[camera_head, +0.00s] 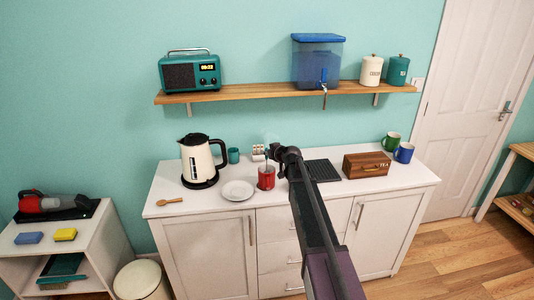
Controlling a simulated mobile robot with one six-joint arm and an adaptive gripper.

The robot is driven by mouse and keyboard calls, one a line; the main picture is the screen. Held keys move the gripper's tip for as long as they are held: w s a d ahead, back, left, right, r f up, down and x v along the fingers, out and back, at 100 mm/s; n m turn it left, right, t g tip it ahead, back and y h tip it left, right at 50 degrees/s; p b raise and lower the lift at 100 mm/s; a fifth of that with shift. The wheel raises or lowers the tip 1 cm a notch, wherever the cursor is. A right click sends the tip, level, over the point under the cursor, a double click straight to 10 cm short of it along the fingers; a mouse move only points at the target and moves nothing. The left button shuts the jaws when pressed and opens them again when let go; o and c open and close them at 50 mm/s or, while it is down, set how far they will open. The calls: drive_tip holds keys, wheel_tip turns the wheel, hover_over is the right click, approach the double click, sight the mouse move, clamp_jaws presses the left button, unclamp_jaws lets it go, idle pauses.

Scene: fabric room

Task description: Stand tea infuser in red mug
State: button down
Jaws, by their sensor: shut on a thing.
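The red mug (266,180) stands upright on the white counter, right of a white plate. My gripper (268,154) is just above the mug's mouth, at the end of my dark arm reaching in from the lower right. It is shut on a thin, dark item, which I take to be the tea infuser (267,161). The infuser is very small in this view and its lower end is hidden at the mug. I cannot tell whether it touches the mug or how far inside it is.
A cream kettle (197,160) and teal cup (234,156) stand left. A small pale object (258,152) is behind the mug. A dark rack (321,170), wooden box (366,165), green mug (391,141) and blue mug (403,153) are right. A plate (237,191) and wooden spoon (169,201) lie left.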

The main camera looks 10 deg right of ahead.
drive_tip(key=shift+f, duration=0.15)
drive_tip(key=c, duration=0.6)
unclamp_jaws()
drive_tip(key=shift+r, duration=0.2)
